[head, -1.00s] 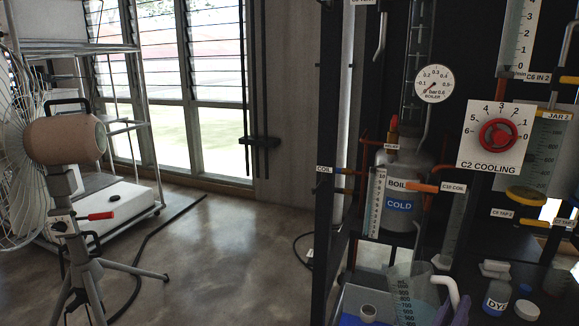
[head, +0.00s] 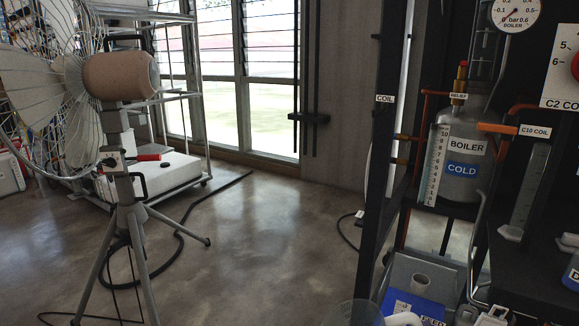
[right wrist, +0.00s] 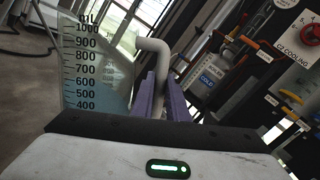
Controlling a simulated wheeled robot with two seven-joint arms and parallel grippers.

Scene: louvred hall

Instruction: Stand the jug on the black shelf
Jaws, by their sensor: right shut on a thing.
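The jug (right wrist: 97,65) is clear, with a printed mL scale and a pale bent handle (right wrist: 153,48). In the right wrist view the purple fingers of my right gripper (right wrist: 157,90) are shut on the handle. A black shelf (head: 530,270) of the rig is at the lower right, right of the jug. My left gripper is out of view.
The boiler (head: 465,150) with pipes stands in the rig behind a black post (head: 385,150). A fan on a tripod (head: 130,200) stands left. Open floor (head: 260,250) lies between.

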